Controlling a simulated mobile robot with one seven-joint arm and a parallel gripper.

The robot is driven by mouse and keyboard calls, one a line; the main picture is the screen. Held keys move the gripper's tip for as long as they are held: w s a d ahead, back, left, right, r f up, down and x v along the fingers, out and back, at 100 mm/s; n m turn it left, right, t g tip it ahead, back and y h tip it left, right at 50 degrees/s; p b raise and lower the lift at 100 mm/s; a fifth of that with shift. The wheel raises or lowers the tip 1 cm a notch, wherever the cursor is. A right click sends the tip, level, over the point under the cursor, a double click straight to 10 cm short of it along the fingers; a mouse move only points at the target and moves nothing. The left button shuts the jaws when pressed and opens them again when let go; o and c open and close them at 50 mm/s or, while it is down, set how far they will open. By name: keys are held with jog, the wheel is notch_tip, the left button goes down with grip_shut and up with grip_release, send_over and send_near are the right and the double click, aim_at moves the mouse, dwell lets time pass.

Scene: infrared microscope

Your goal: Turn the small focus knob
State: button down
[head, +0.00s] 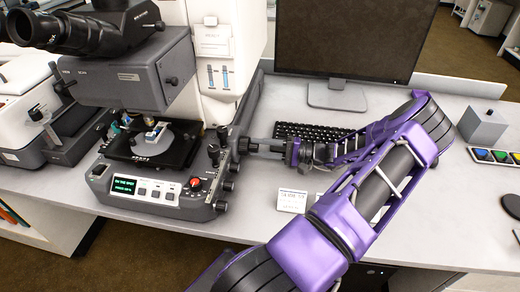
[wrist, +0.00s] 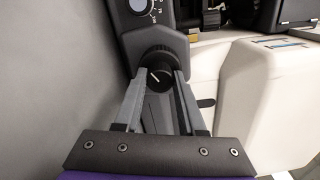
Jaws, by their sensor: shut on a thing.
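The infrared microscope (head: 130,75) stands on the bench at the left, with its dark base and several knobs along the right side. My gripper (head: 250,145) reaches in from the right to that side. In the wrist view, my gripper (wrist: 158,82) has one finger on each side of a small round black knob (wrist: 158,78) with a white pointer line, which I take as the small focus knob. The fingers are shut on it. The white line is tilted. A larger dark round part (wrist: 156,57) shows just behind it.
A keyboard (head: 310,132) and a monitor (head: 345,40) stand behind my arm. A small white card (head: 292,200) lies in front of my gripper. A grey block (head: 483,125) and a tray of coloured pieces (head: 495,157) are at the right. Bare bench shows at the front.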

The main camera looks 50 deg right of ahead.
jog(key=shift+n, duration=0.4)
jog(key=shift+c, duration=2.4)
grip_release()
jog(key=v, duration=1.7)
jog(key=shift+s+d, duration=0.1)
jog(key=shift+s, duration=0.15)
jog(key=shift+w, duration=0.1)
